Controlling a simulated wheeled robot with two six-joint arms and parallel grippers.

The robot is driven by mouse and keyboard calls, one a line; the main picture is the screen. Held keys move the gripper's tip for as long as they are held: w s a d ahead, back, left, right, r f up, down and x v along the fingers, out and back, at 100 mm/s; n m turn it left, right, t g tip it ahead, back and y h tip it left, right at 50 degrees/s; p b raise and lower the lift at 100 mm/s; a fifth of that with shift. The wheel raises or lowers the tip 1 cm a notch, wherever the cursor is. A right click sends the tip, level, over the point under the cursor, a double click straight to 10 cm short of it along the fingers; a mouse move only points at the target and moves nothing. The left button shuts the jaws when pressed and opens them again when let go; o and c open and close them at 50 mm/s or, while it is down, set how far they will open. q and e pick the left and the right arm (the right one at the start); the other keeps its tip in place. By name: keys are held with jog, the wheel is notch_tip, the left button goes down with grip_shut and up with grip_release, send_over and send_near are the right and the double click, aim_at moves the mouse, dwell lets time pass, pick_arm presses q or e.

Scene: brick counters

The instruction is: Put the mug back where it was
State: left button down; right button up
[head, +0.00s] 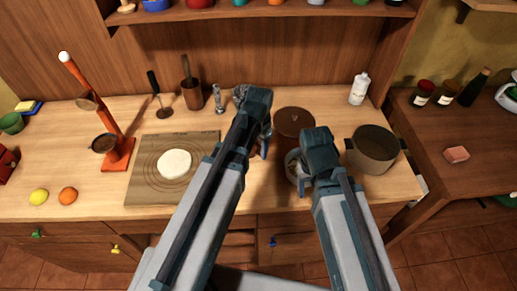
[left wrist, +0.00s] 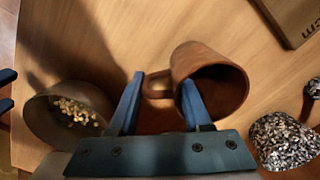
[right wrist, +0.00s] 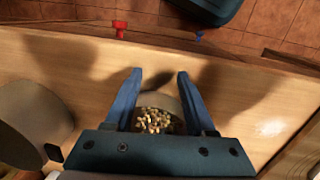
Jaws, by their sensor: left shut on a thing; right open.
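The brown mug (left wrist: 222,72) shows in the left wrist view, with its open mouth partly turned to the camera. My left gripper (left wrist: 162,85) is shut on it, one finger at the mouth and the other by the handle. In the head view my left gripper (head: 264,145) mostly hides the mug. I cannot tell whether the mug touches the counter. My right gripper (right wrist: 155,75) is open, its fingers on either side of a small bowl of nuts or grains (right wrist: 150,100). The bowl also shows in the left wrist view (left wrist: 42,122).
A pastry board (head: 145,190) with dough lies left of my left arm. A round brown lidded thing (head: 293,122) stands behind the grippers. A big pot (head: 372,150) stands at the right. A speckled grey object (left wrist: 280,140) is near the left gripper. A red-orange stand (head: 118,150) is at far left.

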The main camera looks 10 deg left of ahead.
pick_arm(q)
jog(key=shift+c, duration=1.3)
grip_release()
notch_tip(320, 180, up, 14)
jog(key=p, duration=1.4)
pick_arm(e)
notch_tip(320, 180, up, 14)
pick_arm(q)
jog(key=shift+d+f, duration=0.1)
jog(key=shift+f, duration=0.05)
pick_arm(e)
jog(key=shift+f, duration=0.15)
